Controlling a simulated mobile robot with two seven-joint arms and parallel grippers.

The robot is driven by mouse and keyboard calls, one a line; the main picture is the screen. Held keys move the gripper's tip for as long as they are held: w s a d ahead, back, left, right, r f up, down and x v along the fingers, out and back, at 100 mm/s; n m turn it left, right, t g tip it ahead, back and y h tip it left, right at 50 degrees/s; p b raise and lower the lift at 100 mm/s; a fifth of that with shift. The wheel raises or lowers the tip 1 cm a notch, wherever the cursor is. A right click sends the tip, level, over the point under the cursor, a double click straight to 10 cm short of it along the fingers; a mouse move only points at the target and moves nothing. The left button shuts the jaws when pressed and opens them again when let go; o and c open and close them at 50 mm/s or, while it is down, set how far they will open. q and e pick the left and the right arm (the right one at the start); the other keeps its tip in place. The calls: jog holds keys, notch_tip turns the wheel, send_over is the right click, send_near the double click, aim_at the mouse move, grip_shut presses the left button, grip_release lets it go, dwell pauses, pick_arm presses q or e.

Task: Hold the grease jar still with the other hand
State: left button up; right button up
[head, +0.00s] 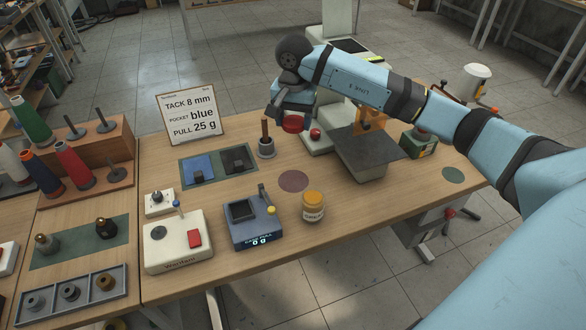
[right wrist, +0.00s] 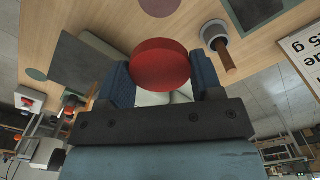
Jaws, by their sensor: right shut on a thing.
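The grease jar (head: 313,207) stands upright near the table's front edge in the head view. It has an orange lid and a pale label, and no gripper touches it. My right gripper (head: 291,114) is behind it, over the back part of the table. It is shut on a red round piece (right wrist: 161,65), which sits between the two blue fingers in the right wrist view. The red piece also shows under the gripper in the head view (head: 293,124). My left gripper is in neither view. The jar does not show in the right wrist view.
A grey device with a lever (head: 252,222) stands left of the jar, and a white box with a red button (head: 178,243) is further left. A pot with a wooden handle (head: 266,146) stands near my right gripper. A dark round mat (head: 293,181) lies bare behind the jar.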

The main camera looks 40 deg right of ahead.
send_over(293, 181)
notch_tip(293, 181, down, 14)
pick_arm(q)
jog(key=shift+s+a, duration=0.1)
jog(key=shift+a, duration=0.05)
pick_arm(e)
jog(key=shift+f, duration=2.55)
pick_arm(q)
jog(key=shift+b, duration=0.3)
pick_arm(e)
jog(key=shift+f, duration=0.15)
jog(key=o, duration=1)
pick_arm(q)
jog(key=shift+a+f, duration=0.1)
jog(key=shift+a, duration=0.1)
